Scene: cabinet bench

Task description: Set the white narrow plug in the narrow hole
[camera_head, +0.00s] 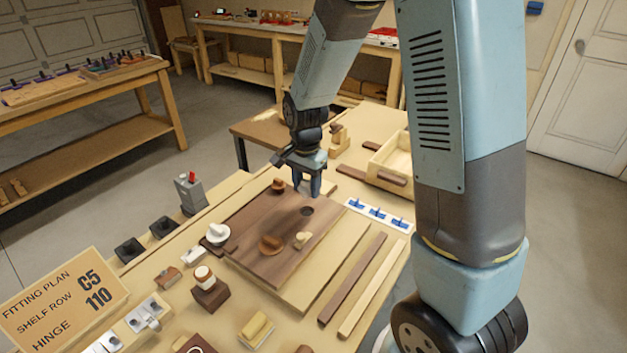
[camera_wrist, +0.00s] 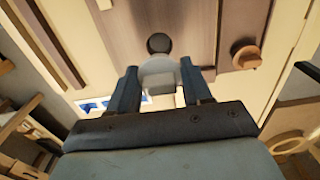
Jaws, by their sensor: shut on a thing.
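My gripper (camera_head: 308,190) is over the far part of a dark brown board (camera_head: 250,222). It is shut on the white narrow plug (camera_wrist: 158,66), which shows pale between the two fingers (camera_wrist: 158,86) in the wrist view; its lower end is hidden. A dark round hole (camera_head: 307,210) in the board lies just in front of the gripper in the head view. In the wrist view the hole (camera_wrist: 159,43) shows just beyond the plug, partly covered by it. The plug appears to be outside the hole; its height above the board is unclear.
A white strip with blue pieces (camera_head: 378,213) and a wooden tray (camera_head: 393,158) lie right. Long strips (camera_head: 352,279) lie front right.

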